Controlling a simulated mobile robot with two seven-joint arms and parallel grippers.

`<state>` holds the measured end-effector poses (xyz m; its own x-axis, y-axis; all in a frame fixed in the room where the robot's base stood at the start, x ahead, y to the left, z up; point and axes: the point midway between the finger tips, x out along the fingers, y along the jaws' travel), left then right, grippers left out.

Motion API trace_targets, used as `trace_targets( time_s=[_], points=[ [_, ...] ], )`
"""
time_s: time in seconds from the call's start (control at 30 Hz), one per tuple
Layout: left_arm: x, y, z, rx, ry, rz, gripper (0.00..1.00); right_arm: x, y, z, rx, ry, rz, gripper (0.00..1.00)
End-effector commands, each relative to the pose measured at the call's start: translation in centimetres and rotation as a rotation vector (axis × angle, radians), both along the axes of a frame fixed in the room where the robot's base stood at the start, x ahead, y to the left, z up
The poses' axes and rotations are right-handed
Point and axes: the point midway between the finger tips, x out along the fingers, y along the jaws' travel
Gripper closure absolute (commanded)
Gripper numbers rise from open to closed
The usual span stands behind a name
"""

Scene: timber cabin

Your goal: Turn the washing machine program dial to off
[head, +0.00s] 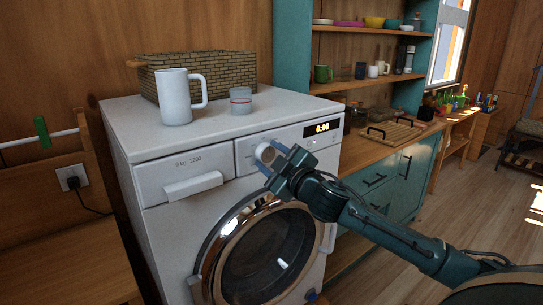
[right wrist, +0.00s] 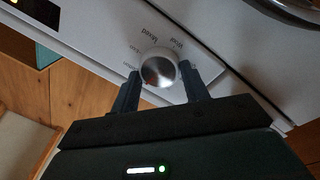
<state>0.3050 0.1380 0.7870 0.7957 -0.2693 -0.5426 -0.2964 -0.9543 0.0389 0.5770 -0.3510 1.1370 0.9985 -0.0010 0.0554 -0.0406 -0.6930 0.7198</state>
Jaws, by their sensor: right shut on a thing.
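The white washing machine (head: 160,225) stands at the left centre of the head view, with a round door and a display (head: 322,128) reading 0:00. Its program dial (head: 265,152) is a round knob on the front panel; in the right wrist view the dial (right wrist: 158,70) shows a silver face with printed labels around it, "Mixed" and "Wool" among them. My right gripper (head: 276,160) is at the dial, its two fingers on either side of it and shut on it, as the right wrist view (right wrist: 165,82) shows. Which program the dial points to cannot be told. My left gripper is out of view.
A white mug (head: 175,98), a small jar (head: 241,101) and a wicker basket (head: 225,72) stand on the machine. A detergent drawer handle (head: 193,186) sticks out left of the dial.

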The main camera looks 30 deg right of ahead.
Motion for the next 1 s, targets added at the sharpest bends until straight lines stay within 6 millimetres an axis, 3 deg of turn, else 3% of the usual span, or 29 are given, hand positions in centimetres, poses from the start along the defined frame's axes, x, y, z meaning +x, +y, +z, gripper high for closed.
trace_targets(
  time_s=[0.4,0.9,0.93,1.0],
  points=[
    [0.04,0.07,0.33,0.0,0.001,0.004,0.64,0.0,-0.04,-0.08,-0.173,-0.012,-0.001,0.78],
    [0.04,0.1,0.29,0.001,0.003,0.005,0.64,0.01,-0.04,-0.11,-0.193,-0.014,-0.001,0.78],
    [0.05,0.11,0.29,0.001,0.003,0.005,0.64,0.01,-0.04,-0.11,-0.193,-0.014,-0.001,0.53],
    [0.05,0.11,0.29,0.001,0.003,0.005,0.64,0.01,-0.04,-0.11,-0.192,-0.014,-0.001,0.47]
  ],
)
